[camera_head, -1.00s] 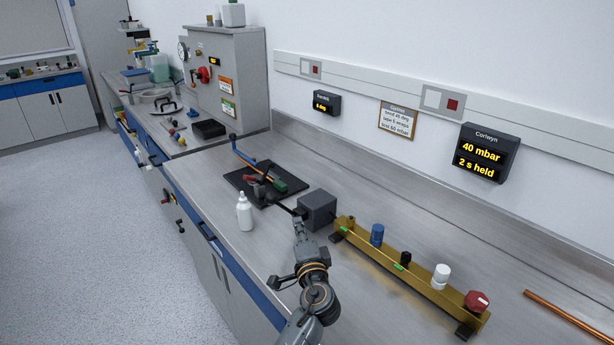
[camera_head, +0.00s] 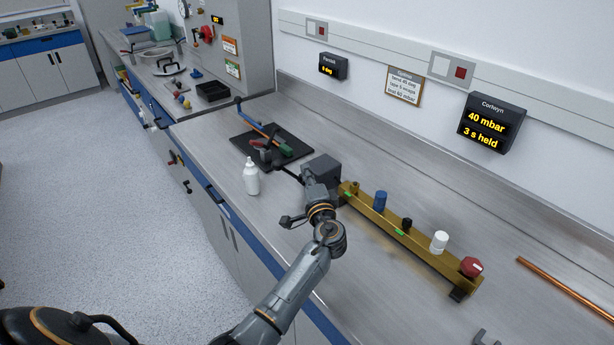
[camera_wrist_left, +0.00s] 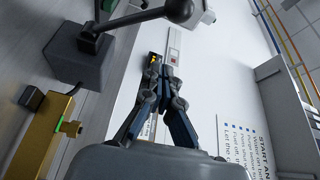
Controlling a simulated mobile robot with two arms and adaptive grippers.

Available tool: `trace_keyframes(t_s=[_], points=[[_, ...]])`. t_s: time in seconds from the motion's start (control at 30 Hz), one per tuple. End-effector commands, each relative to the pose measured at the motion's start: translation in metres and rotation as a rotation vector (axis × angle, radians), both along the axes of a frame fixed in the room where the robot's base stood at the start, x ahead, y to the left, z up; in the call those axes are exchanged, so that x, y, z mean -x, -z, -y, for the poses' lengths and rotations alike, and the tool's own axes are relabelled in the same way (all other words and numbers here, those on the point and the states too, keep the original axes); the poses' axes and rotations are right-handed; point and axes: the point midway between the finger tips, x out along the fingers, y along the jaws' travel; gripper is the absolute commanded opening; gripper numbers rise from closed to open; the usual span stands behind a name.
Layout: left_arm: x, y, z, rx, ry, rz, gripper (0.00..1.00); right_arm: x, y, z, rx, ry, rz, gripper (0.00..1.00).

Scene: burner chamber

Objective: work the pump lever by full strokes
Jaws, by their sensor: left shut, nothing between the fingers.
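The pump is a dark grey box (camera_head: 321,170) on the bench, partly behind my left gripper. In the left wrist view the box (camera_wrist_left: 77,58) carries a dark lever with a round knob (camera_wrist_left: 179,10) at its end. My left gripper (camera_head: 314,186) is in front of the box in the head view. In the left wrist view its fingers (camera_wrist_left: 164,68) are closed together and empty. The knob lies beyond the fingertips at the top of that picture, with a visible gap. My right gripper is not in view.
A brass manifold (camera_head: 420,247) with coloured knobs lies right of the box. A white bottle (camera_head: 251,180) and a black mat (camera_head: 270,150) with tools are to the left. The Corwyn display (camera_head: 492,122) reads 40 mbar, 3 s held. A copper rod (camera_head: 565,288) lies at right.

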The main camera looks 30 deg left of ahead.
Motion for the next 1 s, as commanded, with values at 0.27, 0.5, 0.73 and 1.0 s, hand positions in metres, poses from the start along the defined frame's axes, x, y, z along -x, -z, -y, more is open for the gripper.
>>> trace_keyframes(t_s=[0.27,0.5,0.73,1.0], points=[[-0.041,-0.006,-0.038,-0.002,-0.001,-0.001,0.0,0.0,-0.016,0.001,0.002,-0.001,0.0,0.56],[-0.012,-0.003,-0.052,0.0,0.0,-0.001,0.0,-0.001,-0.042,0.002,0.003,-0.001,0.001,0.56],[-0.005,0.001,-0.055,0.001,0.001,0.001,0.0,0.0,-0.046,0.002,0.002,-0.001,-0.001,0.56],[-0.005,0.002,-0.055,0.001,0.0,0.001,0.0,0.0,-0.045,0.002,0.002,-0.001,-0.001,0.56]])
